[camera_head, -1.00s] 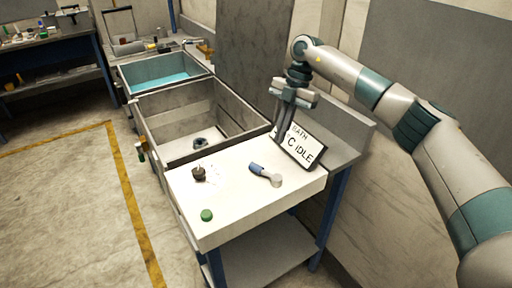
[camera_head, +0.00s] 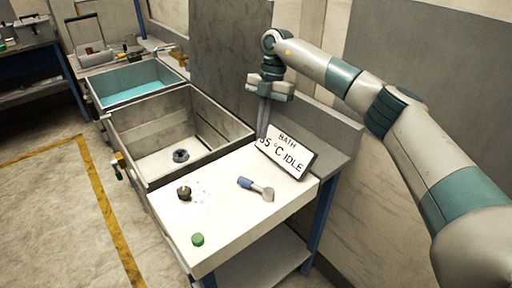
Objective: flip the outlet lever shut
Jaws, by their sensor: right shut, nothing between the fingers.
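A small valve with a green lever (camera_head: 118,171) and a brassy body (camera_head: 119,158) sits on the outer left side of the empty grey basin (camera_head: 128,166). I take it for the outlet lever; it is too small to tell whether it stands open or shut. My left gripper is out of view.
A blue-handled tool (camera_head: 256,188), a dark knobbed piece (camera_head: 184,192) and a green cap (camera_head: 197,239) lie on the white worktop (camera_head: 235,220). A dark ring (camera_head: 181,155) lies in the basin. A water-filled bath (camera_head: 135,88) stands behind. The floor at left is clear.

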